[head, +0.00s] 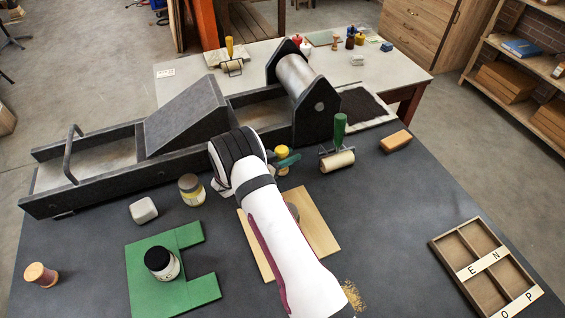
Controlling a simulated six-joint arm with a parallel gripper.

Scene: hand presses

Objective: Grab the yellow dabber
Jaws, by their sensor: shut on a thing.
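The yellow dabber (282,151) stands near the middle of the dark table, just right of my white wrist in the head view. A teal finger of my gripper (287,161) crosses in front of it, with yellow showing above and below. My gripper is shut on the dabber. The other finger and part of the dabber are hidden behind my wrist. I cannot tell whether the dabber's base touches the table.
The dark press (110,165) lies behind my wrist. A green-handled roller (338,158) stands close right of the dabber, then a tan block (395,141). Jars, a green mat (150,290) and a wooden board (318,233) are nearer. A letter tray (440,250) sits right.

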